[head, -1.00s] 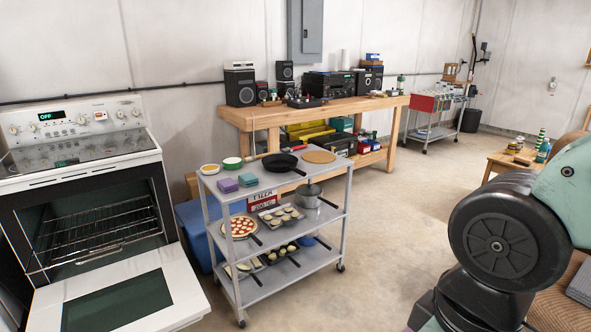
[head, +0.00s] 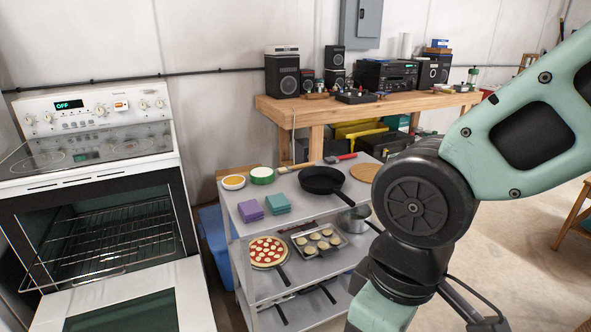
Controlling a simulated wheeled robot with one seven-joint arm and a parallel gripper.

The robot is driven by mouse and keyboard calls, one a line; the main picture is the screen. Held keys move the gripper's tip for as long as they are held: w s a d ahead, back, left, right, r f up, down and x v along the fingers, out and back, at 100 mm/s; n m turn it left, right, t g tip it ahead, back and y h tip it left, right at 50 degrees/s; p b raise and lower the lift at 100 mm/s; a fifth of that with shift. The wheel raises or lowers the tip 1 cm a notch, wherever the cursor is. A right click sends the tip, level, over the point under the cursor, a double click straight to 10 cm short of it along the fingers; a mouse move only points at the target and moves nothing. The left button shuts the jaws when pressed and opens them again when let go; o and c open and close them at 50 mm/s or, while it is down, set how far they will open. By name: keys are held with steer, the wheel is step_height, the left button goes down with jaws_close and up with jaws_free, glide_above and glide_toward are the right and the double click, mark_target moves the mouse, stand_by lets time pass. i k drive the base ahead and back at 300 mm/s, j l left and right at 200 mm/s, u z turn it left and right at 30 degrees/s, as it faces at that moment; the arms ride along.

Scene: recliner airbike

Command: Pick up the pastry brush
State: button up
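A red and dark long-handled tool (head: 341,158), perhaps the pastry brush, lies at the back of the grey cart's top shelf, behind the black frying pan (head: 322,180). It is too small to identify for sure. A small light item (head: 282,170) lies to its left, beside the green-rimmed bowl (head: 262,175). My gripper is outside the picture; only my arm shows at the right, in front of the cart's right side.
The cart (head: 241,224) also bears purple cloths (head: 250,211), teal cloths (head: 278,203) and a round board (head: 365,173). Lower shelves hold a pizza (head: 268,251) and a baking tray (head: 320,242). The oven door (head: 140,300) hangs open at left. A wooden workbench (head: 310,108) stands behind.

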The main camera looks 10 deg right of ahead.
mark_target(283, 170)
steer(key=i+l+u, duration=0.5)
steer(key=i+l, duration=1.35)
steer(key=i, duration=0.15)
